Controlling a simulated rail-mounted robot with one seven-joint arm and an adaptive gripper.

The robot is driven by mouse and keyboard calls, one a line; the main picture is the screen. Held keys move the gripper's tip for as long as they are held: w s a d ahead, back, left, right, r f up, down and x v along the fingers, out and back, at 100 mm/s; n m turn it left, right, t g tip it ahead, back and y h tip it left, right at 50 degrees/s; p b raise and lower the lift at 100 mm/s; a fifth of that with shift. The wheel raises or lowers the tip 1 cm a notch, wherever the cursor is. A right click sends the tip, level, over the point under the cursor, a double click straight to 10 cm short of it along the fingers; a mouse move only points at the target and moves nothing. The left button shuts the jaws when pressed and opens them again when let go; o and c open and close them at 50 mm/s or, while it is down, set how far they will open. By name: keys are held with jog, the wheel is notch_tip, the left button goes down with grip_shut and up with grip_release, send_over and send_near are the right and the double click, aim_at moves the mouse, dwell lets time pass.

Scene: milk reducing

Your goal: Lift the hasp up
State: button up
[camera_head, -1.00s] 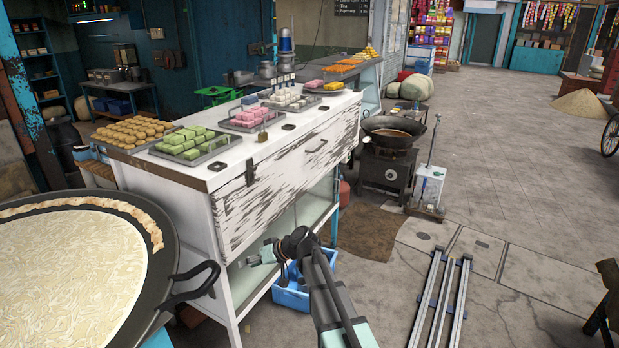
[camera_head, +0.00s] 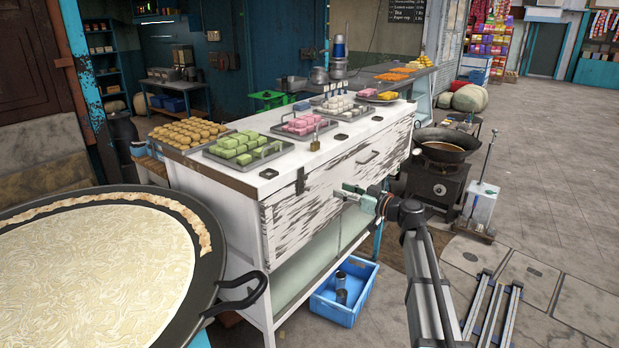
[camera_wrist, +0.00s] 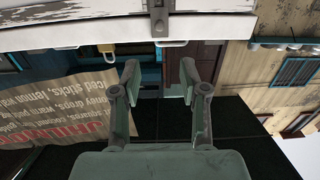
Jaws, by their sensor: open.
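The hasp (camera_head: 300,181) is a small dark metal strap at the upper left of the white counter's front, hanging down from the top edge. In the wrist view, a dark metal strap like it (camera_wrist: 158,18) shows at the top centre on the white board. My gripper (camera_head: 347,192) is in front of the counter, to the right of the hasp and slightly lower in the picture, apart from it. In the wrist view my gripper (camera_wrist: 159,72) is open and empty, its fingers spread below the strap in the picture.
The worn white counter (camera_head: 335,190) carries trays of sweets and a brass padlock (camera_head: 316,136). A large pan (camera_head: 235,297) stands at the left front. A blue crate (camera_head: 335,308) sits under the counter. A wok (camera_head: 445,150) on a stove is to the right.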

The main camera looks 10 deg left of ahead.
aim_at(307, 178)
jog(key=p+x, duration=0.4)
jog(key=x, duration=0.9)
jog(key=shift+w+a, duration=0.25)
jog(key=shift+a, duration=0.05)
jog(key=shift+w+a, duration=0.2)
jog(key=shift+a, duration=0.25)
grip_shut()
